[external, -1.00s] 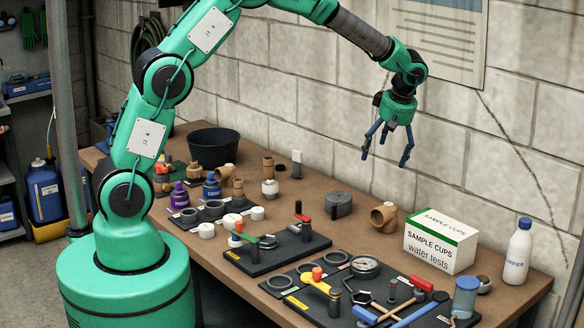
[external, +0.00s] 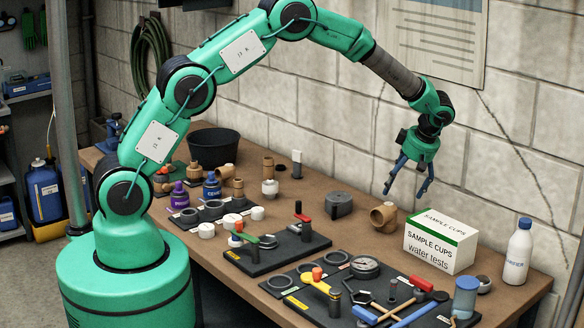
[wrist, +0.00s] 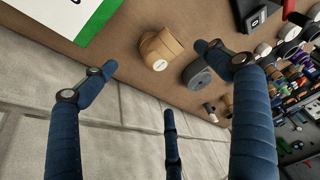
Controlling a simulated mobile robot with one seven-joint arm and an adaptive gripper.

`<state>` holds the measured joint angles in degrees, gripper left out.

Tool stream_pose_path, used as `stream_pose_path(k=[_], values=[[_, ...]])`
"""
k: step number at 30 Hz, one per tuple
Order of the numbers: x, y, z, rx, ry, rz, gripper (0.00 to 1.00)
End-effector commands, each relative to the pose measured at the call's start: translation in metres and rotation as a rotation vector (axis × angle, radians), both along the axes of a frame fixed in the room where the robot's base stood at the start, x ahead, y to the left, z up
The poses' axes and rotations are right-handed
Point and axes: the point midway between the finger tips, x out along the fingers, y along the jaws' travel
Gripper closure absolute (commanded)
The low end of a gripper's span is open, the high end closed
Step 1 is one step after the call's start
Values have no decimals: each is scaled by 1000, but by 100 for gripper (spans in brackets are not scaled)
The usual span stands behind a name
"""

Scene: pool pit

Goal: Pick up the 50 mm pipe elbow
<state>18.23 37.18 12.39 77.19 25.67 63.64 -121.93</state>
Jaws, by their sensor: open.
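A tan pipe elbow (external: 383,217) sits on the brown bench (external: 345,235), just left of the sample cups box; its round opening faces left. In the wrist view, the elbow (wrist: 160,48) shows between the fingers, with a pale label on its side. I cannot read its size. My gripper (external: 405,191) has blue fingers spread open and empty. It hangs above and slightly right of the elbow, apart from it. The wrist view shows the three fingers (wrist: 157,80) spread around empty space.
The white and green sample cups box (external: 432,247) stands close to the elbow's right. A grey round part (external: 338,205) lies to its left. A white bottle (external: 518,252) stands farther right. Black tool boards (external: 275,250) lie in front. The block wall (external: 340,130) rises close behind.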

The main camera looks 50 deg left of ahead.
Motion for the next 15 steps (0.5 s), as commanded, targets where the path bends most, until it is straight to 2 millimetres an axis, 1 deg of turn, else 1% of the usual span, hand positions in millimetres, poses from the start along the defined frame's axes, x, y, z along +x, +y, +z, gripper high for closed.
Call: stream_pose_path(k=[5,15], values=[[0,6,-13,1,1,0,12],[-1,26,-59,0,2,1,12]])
